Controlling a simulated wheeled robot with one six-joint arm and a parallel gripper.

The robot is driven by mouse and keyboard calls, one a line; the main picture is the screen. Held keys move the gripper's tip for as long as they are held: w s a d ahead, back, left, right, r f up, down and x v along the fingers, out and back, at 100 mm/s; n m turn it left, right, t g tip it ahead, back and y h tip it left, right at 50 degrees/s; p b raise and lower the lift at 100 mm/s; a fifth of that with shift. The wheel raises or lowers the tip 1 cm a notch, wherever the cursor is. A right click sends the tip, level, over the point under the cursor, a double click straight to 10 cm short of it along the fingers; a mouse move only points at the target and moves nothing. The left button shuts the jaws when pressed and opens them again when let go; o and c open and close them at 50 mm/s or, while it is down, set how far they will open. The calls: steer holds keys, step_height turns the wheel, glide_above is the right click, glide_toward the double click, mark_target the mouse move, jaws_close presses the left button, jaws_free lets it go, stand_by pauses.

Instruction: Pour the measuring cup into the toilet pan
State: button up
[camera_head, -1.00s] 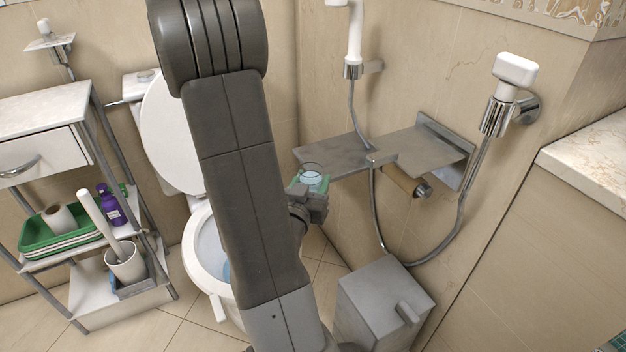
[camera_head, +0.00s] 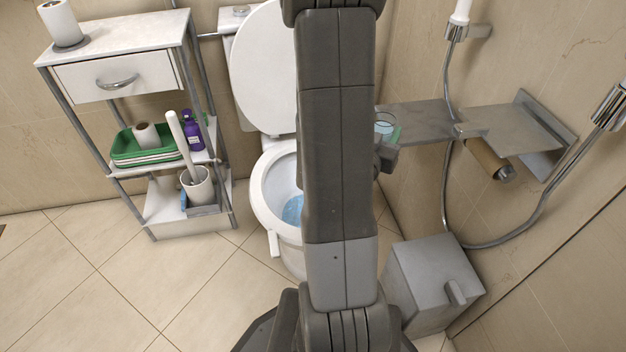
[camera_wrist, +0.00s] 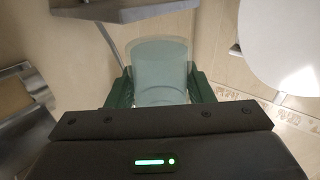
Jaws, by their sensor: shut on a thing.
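The measuring cup (camera_wrist: 160,75) is clear and holds a pale bluish liquid. My gripper (camera_wrist: 160,92) is shut on it, with one green finger on each side of the cup in the wrist view. In the head view the cup (camera_head: 384,126) shows small and looks about upright, just right of my arm. My gripper (camera_head: 386,150) is mostly hidden behind the arm there. The toilet pan (camera_head: 262,195) is white, with its lid up and blue water in the bowl. My arm covers its right part. The cup appears to the right of the pan, in front of the metal shelf.
A grey bin (camera_head: 432,275) stands below. A white rack (camera_head: 160,222) with a brush holder and green trays is at left. The left floor is clear.

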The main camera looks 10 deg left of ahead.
steer(key=w+a+f+n+y, duration=0.5)
steer(key=w+a+n+y, duration=0.4)
steer(key=w+y, duration=0.35)
steer(key=a+f+n+g+y+p, duration=0.1)
steer(key=a+f+n+g+y, duration=0.2)
steer(key=f+n+g+y, duration=0.1)
steer(key=s+a+f+n+g+y+p, duration=0.1)
steer(key=a+f+n+g+y, duration=0.2)
steer(key=f, duration=0.5)
steer(key=shift+a+f+n+g+y, duration=0.3)
steer(key=shift+a+n+g+y, duration=0.15)
steer(key=shift+g+y, duration=0.95)
steer(key=shift+h, duration=0.25)
steer(key=shift+r, duration=0.1)
